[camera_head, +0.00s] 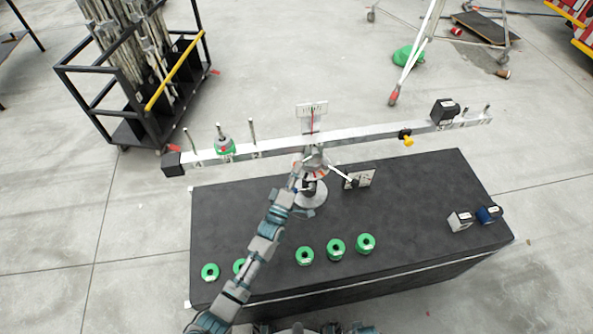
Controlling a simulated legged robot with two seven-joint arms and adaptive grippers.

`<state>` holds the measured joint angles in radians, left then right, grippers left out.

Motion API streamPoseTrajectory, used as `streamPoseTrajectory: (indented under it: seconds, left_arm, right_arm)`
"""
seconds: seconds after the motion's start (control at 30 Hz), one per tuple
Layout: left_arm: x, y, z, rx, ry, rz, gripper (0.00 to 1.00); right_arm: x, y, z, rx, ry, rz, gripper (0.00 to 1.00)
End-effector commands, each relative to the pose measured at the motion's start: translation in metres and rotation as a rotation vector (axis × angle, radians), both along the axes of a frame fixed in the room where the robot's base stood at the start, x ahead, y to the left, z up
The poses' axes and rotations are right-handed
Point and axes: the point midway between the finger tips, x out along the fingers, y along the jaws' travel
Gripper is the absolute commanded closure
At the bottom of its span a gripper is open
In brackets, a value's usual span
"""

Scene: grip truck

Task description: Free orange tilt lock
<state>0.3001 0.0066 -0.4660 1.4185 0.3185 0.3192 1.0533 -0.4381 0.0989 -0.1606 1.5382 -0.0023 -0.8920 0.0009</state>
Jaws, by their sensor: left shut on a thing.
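A long pale balance beam (350,138) runs across the scene above the black table, slightly higher at its right end. Its round-based stand (311,197) is on the table, partly hidden by my arm. My left gripper (314,162) is at the middle of the beam, by the pivot, and is shut. Small orange parts of the tilt lock (322,173) show right at the fingers; the rest is hidden by the gripper. My right gripper does not show.
A green weight (225,146) and a black block (444,110) sit on the beam. A black cart (110,95) stands back left.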

Motion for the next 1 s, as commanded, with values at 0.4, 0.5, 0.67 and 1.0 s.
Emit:
streamPoseTrajectory:
  seconds: [0.4,0.5,0.67,1.0]
  left_arm:
    - [0.0,0.001,-0.009,0.006,0.016,0.001,0.65]
    - [0.0,0.001,-0.007,0.005,0.013,0.001,0.47]
    - [-0.001,0.0,-0.004,0.003,0.008,0.0,0.47]
    - [-0.025,0.01,-0.015,0.002,0.008,0.0,0.47]
  right_arm:
    - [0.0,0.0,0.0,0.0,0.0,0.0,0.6]
    - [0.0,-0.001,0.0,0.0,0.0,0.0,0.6]
    - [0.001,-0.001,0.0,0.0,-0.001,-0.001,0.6]
    - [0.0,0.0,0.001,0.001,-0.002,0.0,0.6]
